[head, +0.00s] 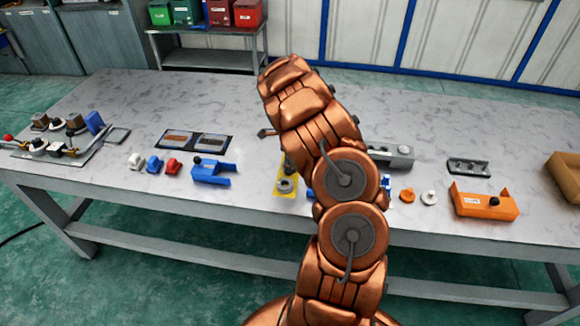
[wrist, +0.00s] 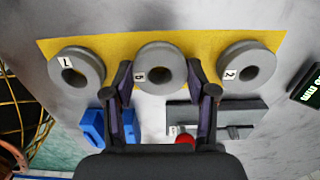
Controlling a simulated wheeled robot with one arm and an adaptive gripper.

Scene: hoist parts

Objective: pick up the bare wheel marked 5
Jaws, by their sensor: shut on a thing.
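Three grey ring-shaped wheels lie in a row on a yellow plate (wrist: 115,48) in the wrist view. The middle wheel (wrist: 160,54) has a small white label that seems to read 5, seen turned. My gripper (wrist: 160,80) is shut on this middle wheel, one finger at each side. The left wheel (wrist: 76,84) has a label like 1 or 7, and the right wheel (wrist: 262,72) one like 2.
In the wrist view, a grey block (wrist: 250,113), a blue part (wrist: 94,127) and a red knob (wrist: 185,138) are near the fingers. In the head view, a blue bracket (head: 210,174) lies left and an orange bracket (head: 483,206) right. The back of the table is mostly clear.

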